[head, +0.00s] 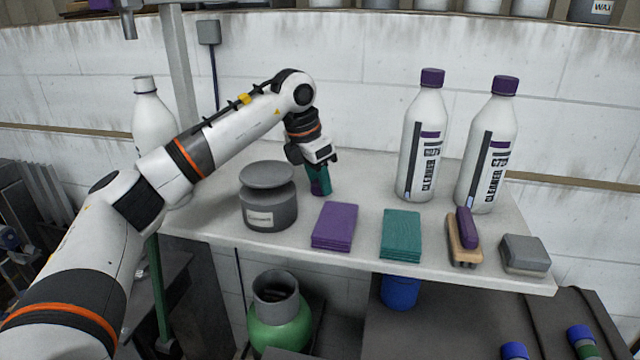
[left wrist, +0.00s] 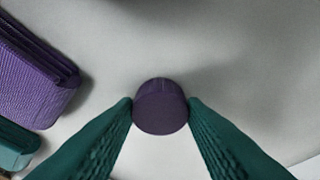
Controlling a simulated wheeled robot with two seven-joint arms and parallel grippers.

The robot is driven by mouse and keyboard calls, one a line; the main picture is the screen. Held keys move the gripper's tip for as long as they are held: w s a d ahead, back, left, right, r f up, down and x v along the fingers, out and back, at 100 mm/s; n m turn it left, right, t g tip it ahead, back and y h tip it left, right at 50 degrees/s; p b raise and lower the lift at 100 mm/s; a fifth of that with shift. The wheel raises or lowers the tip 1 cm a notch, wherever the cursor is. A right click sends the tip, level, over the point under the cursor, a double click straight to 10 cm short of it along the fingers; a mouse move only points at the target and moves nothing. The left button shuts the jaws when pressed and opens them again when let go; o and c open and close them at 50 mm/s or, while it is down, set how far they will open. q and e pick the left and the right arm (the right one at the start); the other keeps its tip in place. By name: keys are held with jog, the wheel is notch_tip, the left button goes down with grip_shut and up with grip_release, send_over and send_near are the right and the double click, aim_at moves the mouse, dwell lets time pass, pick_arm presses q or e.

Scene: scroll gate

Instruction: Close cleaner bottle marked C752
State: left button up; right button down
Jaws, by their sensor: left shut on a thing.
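My left gripper (head: 319,184) points down over the shelf, with teal fingers shut on a purple cap (left wrist: 160,106). The left wrist view shows the cap between the fingertips; I cannot tell if it touches the shelf. A white bottle (head: 151,118) stands at the left, partly hidden behind my arm, with a grey top and no purple cap. Two white cleaner bottles with purple caps stand upright at the right, one nearer the middle (head: 423,145) and one farther right (head: 490,150). Their full marks are too small to read; C752 is not legible. My right gripper is not in view.
A grey lidded jar (head: 269,205) stands left of the gripper. A purple cloth stack (head: 335,226), a teal cloth stack (head: 401,234), a brush (head: 463,238) and a grey block (head: 525,255) lie along the front of the shelf. The shelf (head: 365,175) is clear between gripper and right bottles.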

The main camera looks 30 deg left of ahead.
pick_arm(q)
jog(key=shift+r, duration=0.15)
notch_tip(320, 180, up, 10)
jog(key=b, duration=0.1)
jog(key=shift+b, duration=0.4)
